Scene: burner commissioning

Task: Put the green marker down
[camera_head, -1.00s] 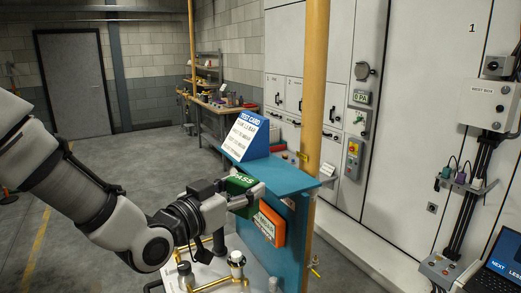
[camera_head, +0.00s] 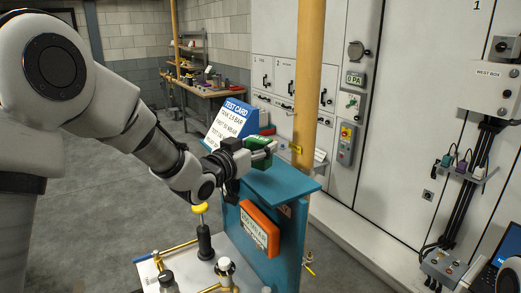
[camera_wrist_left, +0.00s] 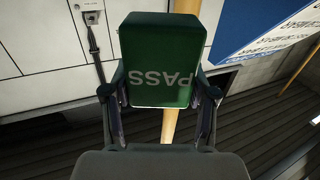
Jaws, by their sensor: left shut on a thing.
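The green marker (camera_head: 257,158) is a block labelled PASS, held in my left gripper (camera_head: 268,149) above the far part of the blue stand's top (camera_head: 282,184). In the left wrist view the marker (camera_wrist_left: 157,55) sits between the two fingers of my left gripper (camera_wrist_left: 161,100), its PASS face toward the camera. I cannot tell whether its underside touches the blue top. The fingers partly hide the marker in the head view. My right gripper is not in view.
A test card (camera_head: 231,122) stands just behind and left of the gripper. An orange marker (camera_head: 260,228) is on the stand's front side. A yellow post (camera_head: 310,85) rises behind. The near part of the blue top is bare. Brass pipe fittings (camera_head: 225,268) are below.

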